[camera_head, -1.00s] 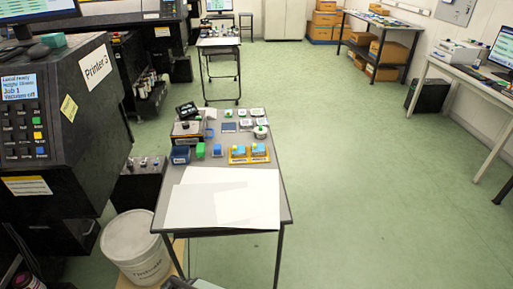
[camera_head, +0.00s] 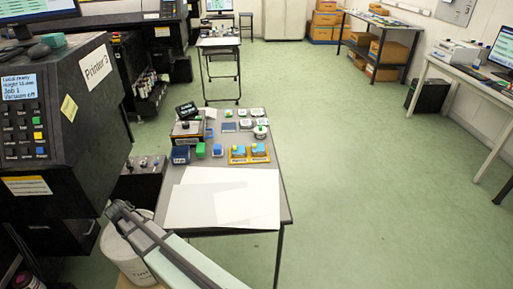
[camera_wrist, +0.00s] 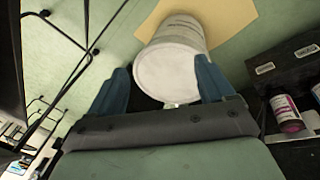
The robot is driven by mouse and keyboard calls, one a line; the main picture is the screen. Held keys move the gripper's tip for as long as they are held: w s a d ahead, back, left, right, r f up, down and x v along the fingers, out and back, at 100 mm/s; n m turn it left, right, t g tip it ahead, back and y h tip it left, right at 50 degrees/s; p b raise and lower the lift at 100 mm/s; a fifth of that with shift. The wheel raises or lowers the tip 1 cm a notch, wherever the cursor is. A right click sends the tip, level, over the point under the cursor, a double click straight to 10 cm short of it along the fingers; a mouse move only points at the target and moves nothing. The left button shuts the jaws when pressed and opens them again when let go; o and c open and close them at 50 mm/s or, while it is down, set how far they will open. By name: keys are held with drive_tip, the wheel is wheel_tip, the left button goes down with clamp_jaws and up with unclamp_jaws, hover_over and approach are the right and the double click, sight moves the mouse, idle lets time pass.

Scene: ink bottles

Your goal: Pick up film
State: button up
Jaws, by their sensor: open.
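Flat white sheets, the likely film, lie on the near half of the grey table in the head view: a large sheet (camera_head: 190,208) with a smaller, paler sheet (camera_head: 233,207) over its right part. I cannot tell which one is the film. My gripper (camera_head: 118,208) is at the lower left in the head view, left of the table and over the white bucket (camera_head: 128,255), apart from the sheets. In the wrist view my gripper (camera_wrist: 161,68) shows two blue fingers spread apart with nothing held. The bucket's lid (camera_wrist: 168,72) shows beyond them.
Behind the sheets, the table (camera_head: 270,185) carries small bottles, a dark blue box (camera_head: 181,154) and an orange tray (camera_head: 237,160) with blue items. The black Printer 3 machine (camera_head: 60,140) stands close on the left. The floor to the right is open.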

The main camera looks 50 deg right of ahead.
drive_tip(key=w+d+r+t, duration=0.35)
drive_tip(key=w+r, duration=0.45)
drive_tip(key=r, duration=0.4)
drive_tip(key=d+r+m, duration=0.1)
drive_tip(key=d+r, duration=0.1)
drive_tip(key=d, duration=0.3)
drive_tip(key=s+d+r+m, duration=0.1)
drive_tip(key=d+r, duration=0.1)
drive_tip(key=d, duration=0.4)
drive_tip(key=s+d+r+m+h, duration=0.1)
drive_tip(key=d+r, duration=0.2)
drive_tip(key=d, duration=0.2)
drive_tip(key=shift+d+r+g, duration=0.1)
drive_tip(key=shift+d+g, duration=0.25)
drive_tip(key=s+d+r+m, duration=0.2)
drive_tip(key=s+d, duration=0.1)
drive_tip(key=d, duration=0.4)
drive_tip(key=s+d+r+m, duration=0.1)
drive_tip(key=s+d+r, duration=0.15)
drive_tip(key=d, duration=0.35)
drive_tip(key=m+g, duration=0.1)
drive_tip(key=m, duration=0.4)
approach(258, 146)
drive_tip(key=x, duration=0.6)
drive_tip(key=shift+w+d+f, duration=0.15)
drive_tip(key=shift+w+f, duration=0.05)
drive_tip(key=shift+f, duration=0.1)
drive_tip(key=c, duration=0.8)
